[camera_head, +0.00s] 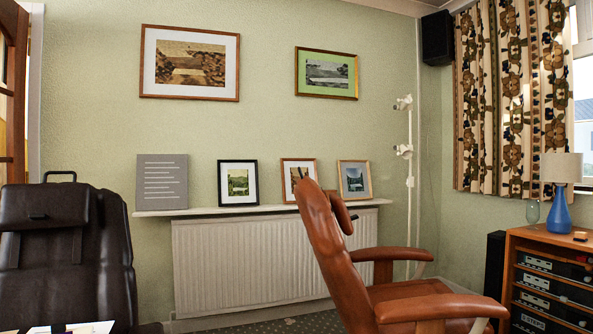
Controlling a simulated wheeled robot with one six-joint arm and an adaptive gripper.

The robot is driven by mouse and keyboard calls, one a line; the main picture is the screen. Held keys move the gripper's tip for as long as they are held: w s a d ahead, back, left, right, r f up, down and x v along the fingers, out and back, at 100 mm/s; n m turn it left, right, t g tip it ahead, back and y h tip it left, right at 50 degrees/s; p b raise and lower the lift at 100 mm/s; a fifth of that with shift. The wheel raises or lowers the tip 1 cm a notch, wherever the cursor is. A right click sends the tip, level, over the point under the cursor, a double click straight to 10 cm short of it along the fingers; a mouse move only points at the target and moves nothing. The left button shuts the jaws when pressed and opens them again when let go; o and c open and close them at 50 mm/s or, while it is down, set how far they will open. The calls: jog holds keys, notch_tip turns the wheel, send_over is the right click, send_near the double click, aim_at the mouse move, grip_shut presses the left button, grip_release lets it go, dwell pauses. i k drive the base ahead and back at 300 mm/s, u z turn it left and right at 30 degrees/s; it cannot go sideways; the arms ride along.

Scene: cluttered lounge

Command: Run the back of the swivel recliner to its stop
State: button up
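A tan leather armchair (322,252) with curved armrests stands right of centre, facing right. Its back leans to the left, with a head cushion at the top. A dark brown leather chair (70,250) with a headrest and a loop handle on top stands at the left, its back upright or nearly so. I cannot tell for sure which of the two is the swivel recliner. The bases of both chairs are out of the frame. My gripper is not in view.
A radiator (255,262) and a shelf with frames (238,184) line the back wall. A floor lamp (409,180) stands behind the tan chair. A wooden cabinet (545,240) with audio equipment and a blue lamp (559,212) stands at the right. Carpet shows between the chairs.

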aim_at(350, 295)
jog(key=z, duration=0.75)
jog(key=i, duration=1.25)
jog(key=u, duration=0.75)
jog(key=i, duration=0.6)
jog(key=u, duration=0.7)
